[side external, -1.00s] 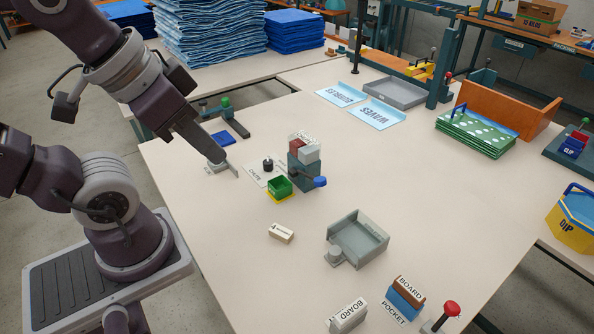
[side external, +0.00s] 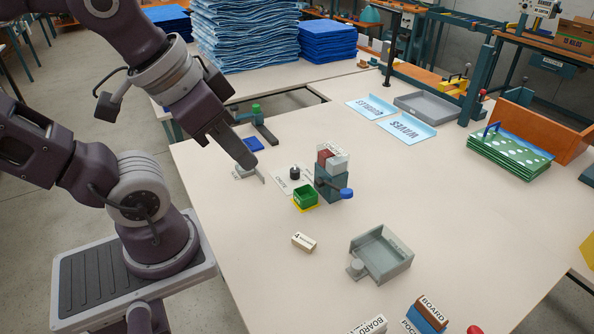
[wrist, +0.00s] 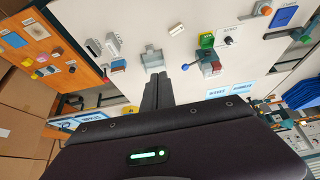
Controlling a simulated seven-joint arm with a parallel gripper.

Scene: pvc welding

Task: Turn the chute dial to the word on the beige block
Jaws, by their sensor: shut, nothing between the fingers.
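The chute dial (side external: 295,172) is a small black knob on a white plate marked "CHUTE", beside a green bin (side external: 306,197). It also shows at the upper right in the wrist view (wrist: 228,41). The beige block (side external: 303,242) lies alone on the table in front of the bin. It carries dark print too small to read, and it shows in the wrist view (wrist: 175,30). My gripper (side external: 250,163) is shut and empty, left of the dial and apart from it in the side view. Its closed fingers show in the wrist view (wrist: 157,92).
A teal stand (side external: 330,183) with red and white blocks and a blue knob (side external: 346,193) rises right of the dial. A grey tray (side external: 382,255) sits farther right. A metal bracket (side external: 246,174) lies near my gripper in the side view. Table around the beige block is clear.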

